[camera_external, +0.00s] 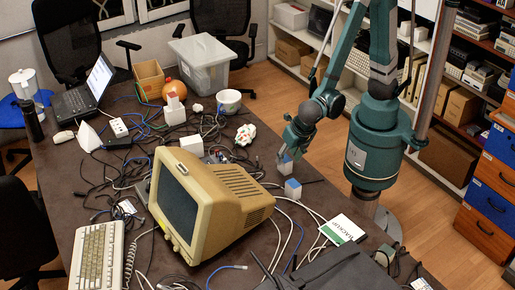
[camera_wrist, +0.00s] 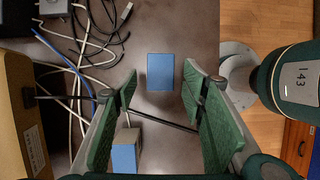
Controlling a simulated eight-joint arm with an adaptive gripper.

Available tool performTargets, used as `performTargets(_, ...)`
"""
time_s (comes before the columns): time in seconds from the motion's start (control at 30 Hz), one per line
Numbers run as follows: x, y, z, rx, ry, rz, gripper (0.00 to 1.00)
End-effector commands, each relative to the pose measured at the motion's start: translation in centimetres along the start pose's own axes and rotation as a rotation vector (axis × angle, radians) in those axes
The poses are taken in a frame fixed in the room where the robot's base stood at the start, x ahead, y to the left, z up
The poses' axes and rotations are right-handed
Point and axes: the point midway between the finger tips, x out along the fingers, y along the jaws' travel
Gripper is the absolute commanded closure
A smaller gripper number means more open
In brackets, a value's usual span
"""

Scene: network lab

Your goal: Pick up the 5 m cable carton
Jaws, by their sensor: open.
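The far carton (camera_external: 285,164) is right under my gripper (camera_external: 289,146). In the wrist view a blue carton top (camera_wrist: 160,72) lies between the tips of my open, empty green fingers (camera_wrist: 159,80). The tips look above it, but the exact height is unclear. The nearer carton (camera_external: 293,188) stands a little toward the front. It shows at the lower left in the wrist view (camera_wrist: 125,156), partly cut off by my gripper.
A beige monitor (camera_external: 235,187) stands left of the cartons, with loose cables (camera_external: 120,170) around it. A green-white booklet (camera_external: 343,229) lies front right. Bare table surrounds the far carton.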

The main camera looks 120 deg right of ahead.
Motion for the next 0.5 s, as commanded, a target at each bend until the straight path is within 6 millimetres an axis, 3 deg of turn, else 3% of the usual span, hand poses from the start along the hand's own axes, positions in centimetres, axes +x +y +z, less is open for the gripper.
performTargets(0.33,0.1,0.0,0.0,0.000,0.000,0.000,0.59)
performTargets(0.5,1.3,-0.1,-0.1,0.000,0.000,0.000,0.59)
